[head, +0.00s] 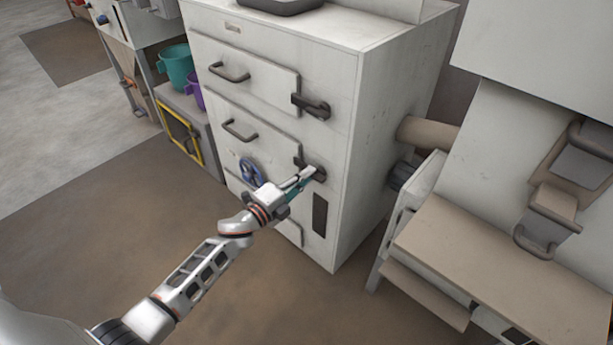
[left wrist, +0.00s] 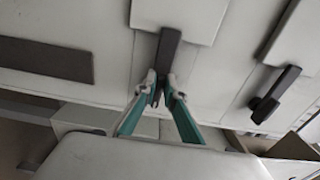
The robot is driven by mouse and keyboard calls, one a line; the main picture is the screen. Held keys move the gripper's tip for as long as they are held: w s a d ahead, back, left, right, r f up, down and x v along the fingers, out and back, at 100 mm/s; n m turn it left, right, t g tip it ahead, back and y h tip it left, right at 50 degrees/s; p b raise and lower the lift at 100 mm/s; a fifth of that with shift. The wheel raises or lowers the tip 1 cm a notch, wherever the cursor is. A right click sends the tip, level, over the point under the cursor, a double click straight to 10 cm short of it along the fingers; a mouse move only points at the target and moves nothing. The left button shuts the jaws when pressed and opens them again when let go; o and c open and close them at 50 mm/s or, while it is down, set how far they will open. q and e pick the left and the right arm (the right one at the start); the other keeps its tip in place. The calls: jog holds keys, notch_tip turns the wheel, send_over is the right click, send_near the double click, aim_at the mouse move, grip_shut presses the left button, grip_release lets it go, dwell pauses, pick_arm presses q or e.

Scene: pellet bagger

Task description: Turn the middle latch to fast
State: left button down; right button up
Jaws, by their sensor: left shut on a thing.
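The middle latch (head: 300,162) is a dark bar on the front of the pale cabinet, at the right edge of the middle door (head: 238,131). It lies roughly level, its left end reaching over the door's edge. My left gripper (head: 312,173) is shut on the latch's right part and hides some of it. In the left wrist view the latch (left wrist: 169,46) runs from between my left fingertips (left wrist: 161,92) onto the raised door panel. My right gripper is not in view.
A similar upper latch (head: 311,106) sits above. A dark flat plate (head: 320,215) is below, and a blue handwheel (head: 250,172) is to the left. A brown pipe (head: 428,133) and a bench (head: 480,250) stand right of the cabinet. Open floor (head: 130,215) lies in front.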

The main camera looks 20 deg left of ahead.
pick_arm(q)
jog(key=c, duration=2.1)
grip_release()
jog(key=shift+c, duration=0.2)
jog(key=v, duration=1.2)
jog(key=shift+r, duration=0.1)
